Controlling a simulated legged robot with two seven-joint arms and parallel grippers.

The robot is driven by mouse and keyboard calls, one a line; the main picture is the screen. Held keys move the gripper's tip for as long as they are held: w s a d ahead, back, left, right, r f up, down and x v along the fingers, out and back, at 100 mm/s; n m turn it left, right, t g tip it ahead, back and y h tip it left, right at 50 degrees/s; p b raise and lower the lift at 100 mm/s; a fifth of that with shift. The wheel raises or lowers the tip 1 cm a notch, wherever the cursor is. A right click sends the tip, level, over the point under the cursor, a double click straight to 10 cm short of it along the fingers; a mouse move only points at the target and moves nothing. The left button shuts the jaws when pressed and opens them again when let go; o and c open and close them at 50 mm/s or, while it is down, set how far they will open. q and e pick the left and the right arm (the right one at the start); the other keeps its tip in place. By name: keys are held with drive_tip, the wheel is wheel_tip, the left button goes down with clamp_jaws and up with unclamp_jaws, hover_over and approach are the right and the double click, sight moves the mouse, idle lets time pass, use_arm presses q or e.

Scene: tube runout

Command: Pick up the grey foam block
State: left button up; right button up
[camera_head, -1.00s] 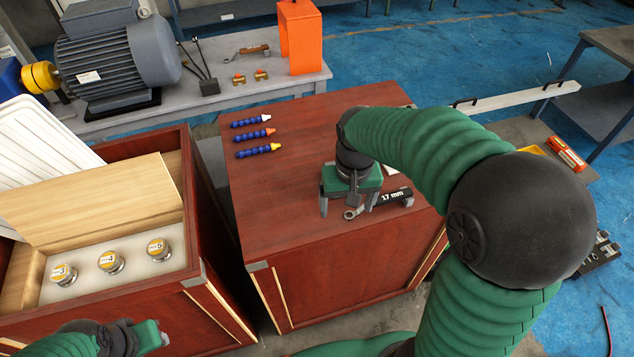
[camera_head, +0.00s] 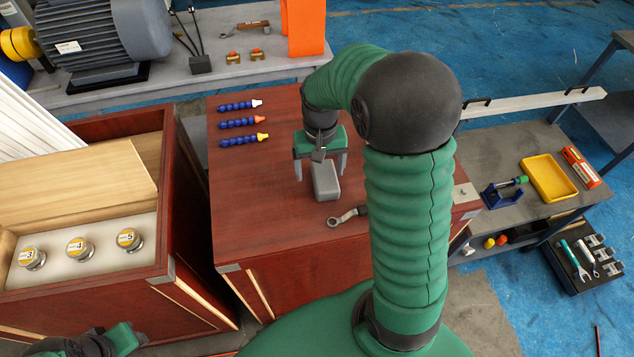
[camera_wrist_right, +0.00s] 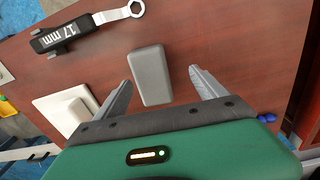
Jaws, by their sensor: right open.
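The grey foam block (camera_head: 326,181) lies on the red-brown cabinet top (camera_head: 270,220), just in front of my right gripper. In the right wrist view the block (camera_wrist_right: 151,75) stands between the lines of the two open fingers, its near end close to the fingertips. My right gripper (camera_head: 320,174) is open and empty, pointing down over the cabinet; its fingers also show in the right wrist view (camera_wrist_right: 158,80). I cannot tell its exact height above the top. My left gripper (camera_head: 125,338) shows only partly at the bottom left, away from the block.
A 17 mm wrench (camera_wrist_right: 85,32) lies beside the block, and a white square plate (camera_wrist_right: 66,108) is near it. Blue segmented hoses (camera_head: 243,122) lie at the cabinet's back left. An open drawer with labelled weights (camera_head: 80,248) stands left. A yellow tray (camera_head: 549,178) is on the right bench.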

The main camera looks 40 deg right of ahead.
sight(327, 175)
drive_tip(key=f, duration=0.1)
drive_tip(key=d+f, duration=0.2)
drive_tip(key=f, duration=0.1)
drive_tip(key=shift+w+d+f, duration=0.15)
drive_tip(key=shift+d+f, duration=0.9)
drive_tip(key=shift+a, duration=0.1)
drive_tip(key=a, duration=0.1)
drive_tip(key=a+r, duration=0.1)
drive_tip(key=shift+a, duration=0.4)
drive_tip(key=c, duration=0.5)
drive_tip(key=shift+a, duration=0.1)
drive_tip(key=shift+c, duration=2.5)
drive_tip(key=shift+d+f, duration=0.1)
drive_tip(key=shift+d, duration=0.4)
drive_tip(key=shift+c, duration=1.1)
drive_tip(key=shift+s+d+f, duration=0.15)
drive_tip(key=shift+s+d, duration=0.1)
drive_tip(key=shift+d, duration=0.15)
drive_tip(key=shift+c, duration=0.9)
use_arm(q)
drive_tip(key=d, duration=0.3)
drive_tip(key=shift+s+r, duration=0.1)
drive_tip(key=shift+s, duration=0.05)
use_arm(e)
drive_tip(key=shift+a, duration=0.1)
